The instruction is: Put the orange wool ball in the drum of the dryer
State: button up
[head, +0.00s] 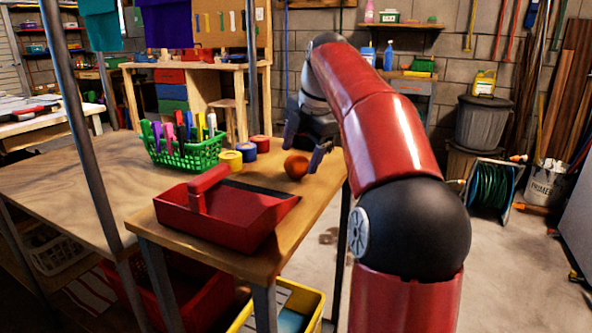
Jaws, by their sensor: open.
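The orange wool ball (296,166) sits on the wooden table near its right edge, behind the red tote. My gripper (304,148) is open, pointing down at the ball from behind and above. One dark finger shows just right of the ball, and the other is up and to its left. I cannot tell whether a finger touches the ball or whether it lies fully between them. No dryer or drum can be made out for sure.
A red tote (240,226) with a handle stands on the table (290,236) in front of the ball. Yellow, blue and red rolls (231,160) and a green basket of markers (208,153) stand to the left. A grey panel (578,230) is at the right edge. The floor right of the table is mostly clear.

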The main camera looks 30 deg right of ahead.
aim_at(298, 159)
jog(key=x, duration=0.2)
jog(key=shift+w+f, duration=0.15)
jog(key=shift+f, duration=0.15)
jog(key=c, duration=1.1)
jog(key=shift+c, duration=0.2)
jog(key=shift+r, duration=0.15)
notch_tip(298, 159, up, 10)
jog(key=p, duration=0.3)
jog(key=shift+p, duration=0.3)
